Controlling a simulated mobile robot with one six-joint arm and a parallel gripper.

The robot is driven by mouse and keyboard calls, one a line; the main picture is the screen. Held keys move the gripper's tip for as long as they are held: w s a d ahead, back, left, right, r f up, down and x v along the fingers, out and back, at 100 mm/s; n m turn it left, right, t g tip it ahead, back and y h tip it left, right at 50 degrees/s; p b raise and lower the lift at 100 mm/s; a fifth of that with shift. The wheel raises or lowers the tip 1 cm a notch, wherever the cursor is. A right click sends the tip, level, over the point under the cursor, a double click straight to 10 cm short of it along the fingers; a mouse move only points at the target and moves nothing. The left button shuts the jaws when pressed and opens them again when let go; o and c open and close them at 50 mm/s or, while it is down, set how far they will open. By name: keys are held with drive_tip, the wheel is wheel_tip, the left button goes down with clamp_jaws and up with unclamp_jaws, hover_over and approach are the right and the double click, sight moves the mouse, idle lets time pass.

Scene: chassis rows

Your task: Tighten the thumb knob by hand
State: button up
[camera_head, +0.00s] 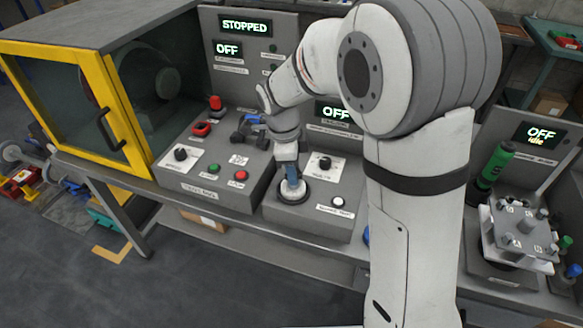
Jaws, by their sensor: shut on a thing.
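My gripper (291,178) points down over the sloped middle console (328,225), at a round white fitting (294,197) near its left front edge. It is shut on a small part at the centre of this fitting, which I take to be the thumb knob. The fingers hide most of that part, so its shape and seating cannot be told. Blue shows at the fingers. The white rim of the fitting shows around the fingertips.
A black rotary knob (324,163) and a white button (338,201) sit on the same console. The left console carries a red button (241,175) and a green button (214,168). A yellow-framed enclosure (112,85) stands left. A clamped plate fixture (522,232) stands right.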

drive_tip(key=shift+w+r, duration=0.1)
drive_tip(key=shift+r, duration=0.05)
drive_tip(key=shift+m+b, duration=0.3)
drive_tip(key=shift+m, duration=0.7)
drive_tip(key=m, duration=0.3)
drive_tip(key=shift+m+g, duration=0.3)
drive_tip(key=shift+m, duration=0.1)
drive_tip(key=o, duration=1)
drive_tip(key=r, duration=0.5)
drive_tip(key=a+r, duration=0.1)
drive_tip(key=r, duration=0.1)
drive_tip(key=shift+w+r, duration=0.2)
drive_tip(key=shift+r, duration=0.05)
